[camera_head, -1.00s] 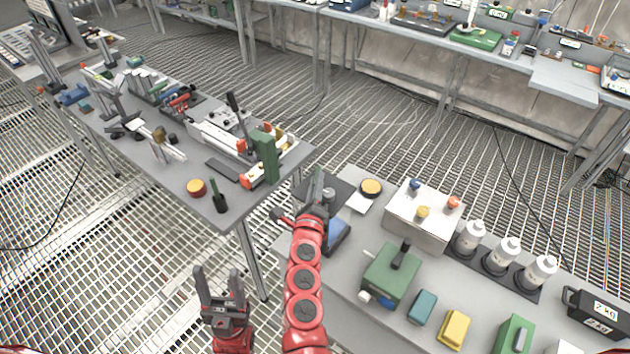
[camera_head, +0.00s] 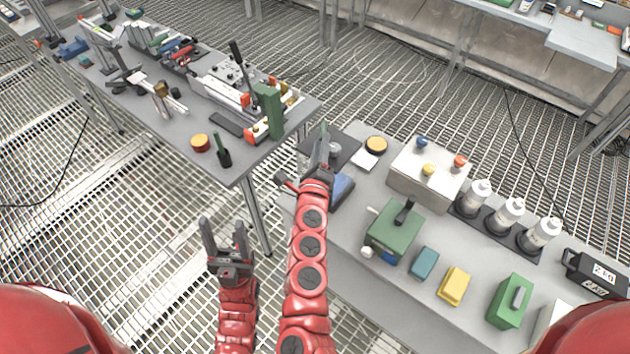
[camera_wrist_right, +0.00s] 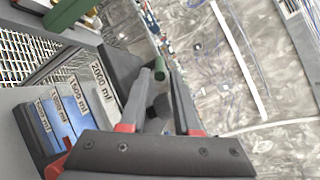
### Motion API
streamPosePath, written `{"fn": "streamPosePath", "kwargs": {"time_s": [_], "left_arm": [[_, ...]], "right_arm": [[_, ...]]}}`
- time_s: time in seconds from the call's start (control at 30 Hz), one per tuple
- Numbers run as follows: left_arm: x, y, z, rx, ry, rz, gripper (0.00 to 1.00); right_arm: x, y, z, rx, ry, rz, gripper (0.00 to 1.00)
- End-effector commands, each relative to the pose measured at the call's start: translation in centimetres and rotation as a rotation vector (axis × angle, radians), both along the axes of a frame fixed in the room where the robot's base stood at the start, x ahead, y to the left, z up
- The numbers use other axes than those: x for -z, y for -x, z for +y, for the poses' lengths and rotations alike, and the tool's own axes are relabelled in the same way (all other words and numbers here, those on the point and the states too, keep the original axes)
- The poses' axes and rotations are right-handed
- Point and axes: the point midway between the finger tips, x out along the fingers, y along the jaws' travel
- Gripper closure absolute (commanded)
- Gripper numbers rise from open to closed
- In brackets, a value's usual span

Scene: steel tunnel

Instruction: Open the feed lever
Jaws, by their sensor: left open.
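A lever with a green handle (camera_head: 324,138) stands over a dark plate (camera_head: 346,143) at the far left end of the right bench. I cannot tell for sure that it is the feed lever. My right gripper (camera_head: 321,160) is at this handle. In the right wrist view the handle's green end (camera_wrist_right: 160,68) shows at the tips of the two dark fingers (camera_wrist_right: 165,85). I cannot tell whether they grip it. My left gripper (camera_head: 225,226) is open and empty, over the grating floor between the benches.
Blue boxes with ml labels (camera_wrist_right: 60,115) stand beside my right gripper. The right bench (camera_head: 385,310) holds a green box with a black lever (camera_head: 393,228), a white button box (camera_head: 428,178) and white bottles (camera_head: 510,215). The left bench (camera_head: 185,165) is crowded with tools.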

Motion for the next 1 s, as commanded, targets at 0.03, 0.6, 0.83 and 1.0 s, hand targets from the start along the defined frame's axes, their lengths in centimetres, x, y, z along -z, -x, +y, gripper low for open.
{"fn": "streamPosePath", "kwargs": {"time_s": [0.03, 0.6, 0.83, 1.0], "left_arm": [[0.7, 0.0, 0.0, 0.0, 0.0, 0.0, 0.43], [3.1, 0.0, 0.0, 0.0, 0.0, 0.0, 0.43], [3.4, 0.0, 0.0, 0.0, 0.0, 0.0, 0.43], [3.4, 0.0, 0.0, 0.0, 0.0, 0.0, 0.43]], "right_arm": [[0.4, 1.2, 0.4, -0.005, -0.005, 0.001, 0.69], [0.2, 11.2, 1.3, -0.003, 0.001, 0.001, 0.69], [0.1, 13.5, 1.4, 0.0, 0.0, 0.0, 0.69], [0.0, 14.2, 1.5, 0.002, 0.0, 0.0, 0.69]]}}
